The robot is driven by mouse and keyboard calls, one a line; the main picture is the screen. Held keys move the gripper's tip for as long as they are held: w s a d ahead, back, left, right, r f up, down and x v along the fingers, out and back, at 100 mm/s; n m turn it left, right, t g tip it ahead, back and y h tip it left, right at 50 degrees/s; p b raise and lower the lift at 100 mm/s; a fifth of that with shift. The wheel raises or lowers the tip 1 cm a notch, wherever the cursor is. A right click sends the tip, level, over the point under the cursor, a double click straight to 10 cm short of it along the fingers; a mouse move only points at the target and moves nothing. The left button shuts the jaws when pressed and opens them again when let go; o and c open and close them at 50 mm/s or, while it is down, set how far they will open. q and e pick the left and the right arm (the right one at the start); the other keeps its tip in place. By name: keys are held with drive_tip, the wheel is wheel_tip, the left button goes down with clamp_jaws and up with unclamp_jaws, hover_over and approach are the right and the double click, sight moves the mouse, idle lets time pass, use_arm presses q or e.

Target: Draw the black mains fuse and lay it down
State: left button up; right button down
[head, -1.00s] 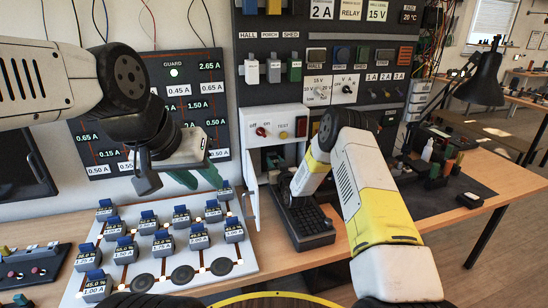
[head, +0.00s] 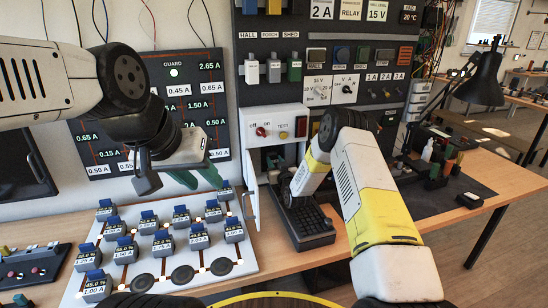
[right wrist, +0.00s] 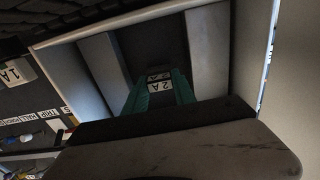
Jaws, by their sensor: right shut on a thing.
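My right gripper (right wrist: 160,98) has green-tipped fingers, shut on a dark piece with a white 2 A label, which I take for the black mains fuse (right wrist: 160,86). Around them is a grey-walled box, and much of the fuse is hidden by the fingers and shadow. In the head view my yellow and white right arm hides the fuse, and its wrist reaches down by the open-doored mains box (head: 272,130). My left gripper (head: 202,180) hangs in front of the guard panel, above the fuse board; its green fingertips look apart, with nothing seen between them.
A black gridded tray (head: 314,235) stands on the wooden table, just below my right wrist. The white board (head: 225,266) with several blue-topped blocks lies to its left. The box door (head: 251,190) stands open. A black lamp (head: 482,85) is at the right.

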sight(275, 161)
idle(0.3)
drive_tip(key=shift+v, duration=2.6)
drive_tip(key=shift+r, duration=0.1)
